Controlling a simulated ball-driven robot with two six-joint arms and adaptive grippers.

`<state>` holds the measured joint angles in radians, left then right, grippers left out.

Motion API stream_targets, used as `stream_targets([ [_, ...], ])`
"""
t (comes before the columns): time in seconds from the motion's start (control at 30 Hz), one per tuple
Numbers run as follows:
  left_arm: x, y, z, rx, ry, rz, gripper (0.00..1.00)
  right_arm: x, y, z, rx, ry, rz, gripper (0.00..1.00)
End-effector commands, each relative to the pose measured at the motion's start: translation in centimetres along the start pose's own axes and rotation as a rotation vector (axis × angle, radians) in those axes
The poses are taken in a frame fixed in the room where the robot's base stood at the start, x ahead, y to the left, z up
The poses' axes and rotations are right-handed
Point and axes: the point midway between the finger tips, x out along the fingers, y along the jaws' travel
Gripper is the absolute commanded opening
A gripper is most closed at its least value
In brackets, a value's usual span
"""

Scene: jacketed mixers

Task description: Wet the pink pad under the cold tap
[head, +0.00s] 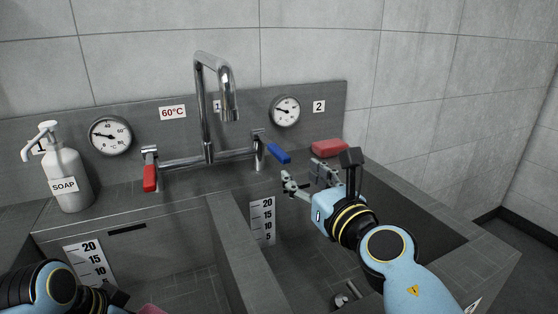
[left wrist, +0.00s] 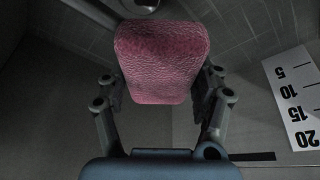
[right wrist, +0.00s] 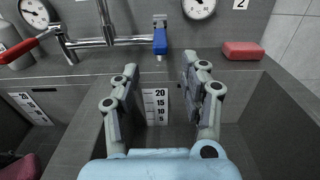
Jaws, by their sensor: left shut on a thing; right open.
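The pink pad (left wrist: 161,62) is held between the fingers of my left gripper (left wrist: 160,98), which is shut on it inside the left basin. In the head view only a sliver of the pad (head: 151,309) shows at the bottom edge. The mixer tap has a chrome spout (head: 228,105), with its mouth over the basins' back part. Its cold lever (head: 279,153) is blue and on the right; it also shows in the right wrist view (right wrist: 160,40). My right gripper (head: 305,181) is open and empty, in front of and below the blue lever, apart from it.
The red hot lever (head: 150,178) is on the left, by a 60°C label. A soap bottle (head: 67,180) stands at the left. A red block (head: 330,147) lies on the back ledge at right. A divider (head: 245,250) separates the two basins. Dials (head: 285,110) are on the backsplash.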

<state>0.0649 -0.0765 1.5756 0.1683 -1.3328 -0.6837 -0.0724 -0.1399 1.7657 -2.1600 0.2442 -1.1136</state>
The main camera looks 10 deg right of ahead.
Motion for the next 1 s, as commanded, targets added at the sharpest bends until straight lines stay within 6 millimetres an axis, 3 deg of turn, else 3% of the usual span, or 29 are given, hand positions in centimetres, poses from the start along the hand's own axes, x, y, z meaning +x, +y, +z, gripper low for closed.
stream_targets([
  [0.5, 1.1, 0.0, 0.5, 0.000, -0.001, 0.001, 0.41, 9.7, 0.0, -0.1, 0.002, 0.000, 0.001, 0.44],
  [0.7, 1.4, 0.0, 0.6, -0.001, -0.002, 0.001, 0.41, 11.2, 0.0, 0.0, 0.003, 0.000, 0.000, 0.44],
  [0.97, 1.3, 0.0, 0.6, -0.001, -0.002, 0.001, 0.41, 11.3, 0.0, 0.0, 0.003, 0.000, 0.000, 0.44],
  [1.0, 1.3, 0.0, 0.6, -0.001, -0.002, 0.001, 0.41, 11.3, 0.0, 0.0, 0.003, 0.000, 0.000, 0.40],
])
